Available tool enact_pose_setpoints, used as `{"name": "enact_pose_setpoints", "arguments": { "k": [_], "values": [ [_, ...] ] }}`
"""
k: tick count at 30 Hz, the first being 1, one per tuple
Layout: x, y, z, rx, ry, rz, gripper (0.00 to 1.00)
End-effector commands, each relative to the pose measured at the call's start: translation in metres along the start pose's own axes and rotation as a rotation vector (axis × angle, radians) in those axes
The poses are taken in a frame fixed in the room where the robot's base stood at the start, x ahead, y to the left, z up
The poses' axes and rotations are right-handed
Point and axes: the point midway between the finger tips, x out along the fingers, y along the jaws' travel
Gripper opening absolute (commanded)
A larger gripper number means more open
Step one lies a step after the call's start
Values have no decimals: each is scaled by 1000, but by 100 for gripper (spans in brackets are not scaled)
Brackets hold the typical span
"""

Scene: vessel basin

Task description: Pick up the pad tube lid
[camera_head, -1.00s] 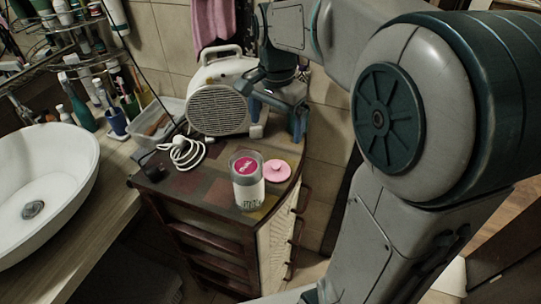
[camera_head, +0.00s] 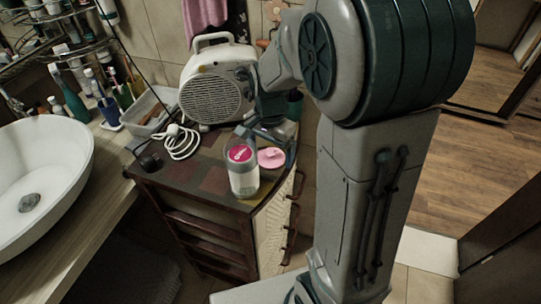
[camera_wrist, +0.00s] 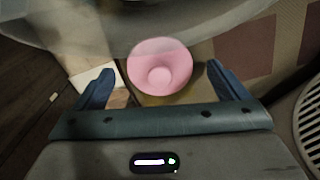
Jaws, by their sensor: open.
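The pink lid (camera_head: 271,157) lies on top of the small cabinet (camera_head: 216,181), just right of a clear tube (camera_head: 243,178) with white contents and a pink round top. My gripper (camera_head: 268,144) is open and reaches down at the lid from behind, its fingers to either side. In the wrist view the lid (camera_wrist: 160,68) shows its round knob and sits between the two blue fingertips, with no visible grip on it. The blurred see-through edge of the tube (camera_wrist: 95,28) crosses the top of that view. My forearm hides part of the cabinet's back right.
A white fan heater (camera_head: 211,95) stands behind on the cabinet, close to my gripper. A coiled white cable (camera_head: 182,142) and a small dark object (camera_head: 149,160) lie left.

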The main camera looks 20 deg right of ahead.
Motion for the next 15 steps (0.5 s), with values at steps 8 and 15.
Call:
{"name": "enact_pose_setpoints", "arguments": {
  "k": [8, 15],
  "values": [
    [5, 0, 0, 1, 0, 0, 93],
    [5, 0, 0, 1, 0, 0, 46]
  ]
}}
